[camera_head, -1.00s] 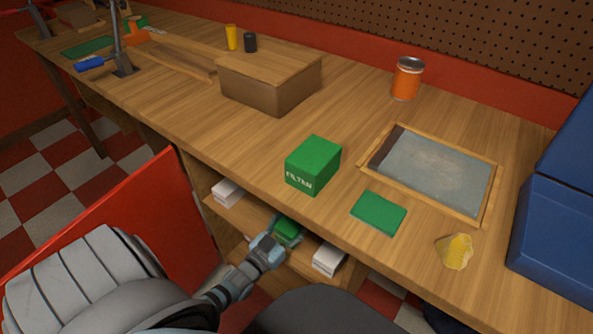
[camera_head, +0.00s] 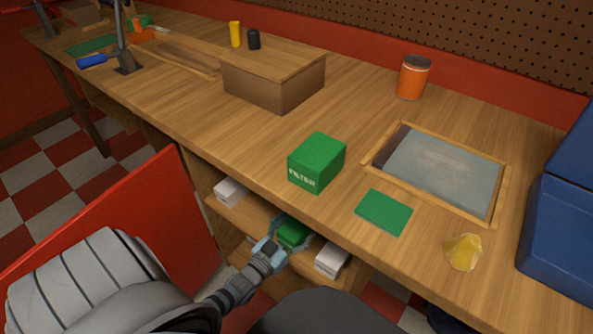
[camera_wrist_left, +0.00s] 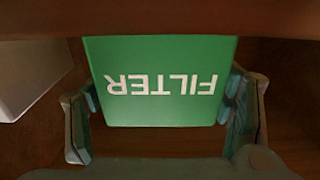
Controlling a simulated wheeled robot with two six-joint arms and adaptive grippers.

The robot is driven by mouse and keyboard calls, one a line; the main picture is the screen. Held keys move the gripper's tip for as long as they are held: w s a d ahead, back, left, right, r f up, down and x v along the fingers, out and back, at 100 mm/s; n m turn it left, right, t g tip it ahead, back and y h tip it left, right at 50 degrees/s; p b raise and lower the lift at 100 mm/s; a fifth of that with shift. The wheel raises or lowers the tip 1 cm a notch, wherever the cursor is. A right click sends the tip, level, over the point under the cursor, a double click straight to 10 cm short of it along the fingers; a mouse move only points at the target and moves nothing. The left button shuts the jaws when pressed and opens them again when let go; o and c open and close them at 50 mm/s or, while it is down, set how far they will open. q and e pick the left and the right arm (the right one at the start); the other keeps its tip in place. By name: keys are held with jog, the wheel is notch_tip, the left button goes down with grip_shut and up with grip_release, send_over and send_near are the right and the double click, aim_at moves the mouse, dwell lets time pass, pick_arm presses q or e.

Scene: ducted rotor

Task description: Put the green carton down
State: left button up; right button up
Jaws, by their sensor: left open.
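A green carton (camera_head: 293,233) sits on the shelf under the bench top, between two white boxes. In the left wrist view the carton (camera_wrist_left: 160,85) fills the middle, its FILTER lettering upside down. My left gripper (camera_head: 283,244) is at this carton, with its fingers (camera_wrist_left: 163,115) open on either side of it; whether they touch it is hard to tell. A second green carton (camera_head: 316,163), also marked FILTER, stands on the bench top near the front edge. My right gripper is not in view.
White boxes (camera_head: 230,191) and (camera_head: 331,261) flank the shelf carton, and the bench edge overhangs it. A red panel (camera_head: 130,215) stands left of the opening. On top are a green mat (camera_head: 384,212), a framed tray (camera_head: 496,196), a yellow lump (camera_head: 462,252) and an orange can (camera_head: 413,78).

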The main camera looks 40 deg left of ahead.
pick_arm(q)
jog(key=s+p, duration=0.2)
jog(key=s, duration=1)
jog(key=s+d+f+g, duration=0.1)
jog(key=s+f+g, duration=0.4)
jog(key=f, duration=0.5)
jog(key=s+d+f+g, duration=0.1)
jog(key=s+f+g, duration=0.4)
jog(key=f, duration=0.4)
jog(key=s+d+f+m+g, duration=0.1)
jog(key=s+f+g, duration=0.2)
jog(key=s, duration=0.4)
jog(key=s+d+f+g, duration=0.1)
jog(key=s+f+g, duration=0.3)
jog(key=s, duration=0.3)
notch_tip(320, 180, up, 16)
jog(key=d+p, duration=0.1)
jog(key=p, duration=1.4)
jog(key=shift+s+d+f, duration=0.25)
jog(key=shift+s+d, duration=0.05)
jog(key=shift+s, duration=0.1)
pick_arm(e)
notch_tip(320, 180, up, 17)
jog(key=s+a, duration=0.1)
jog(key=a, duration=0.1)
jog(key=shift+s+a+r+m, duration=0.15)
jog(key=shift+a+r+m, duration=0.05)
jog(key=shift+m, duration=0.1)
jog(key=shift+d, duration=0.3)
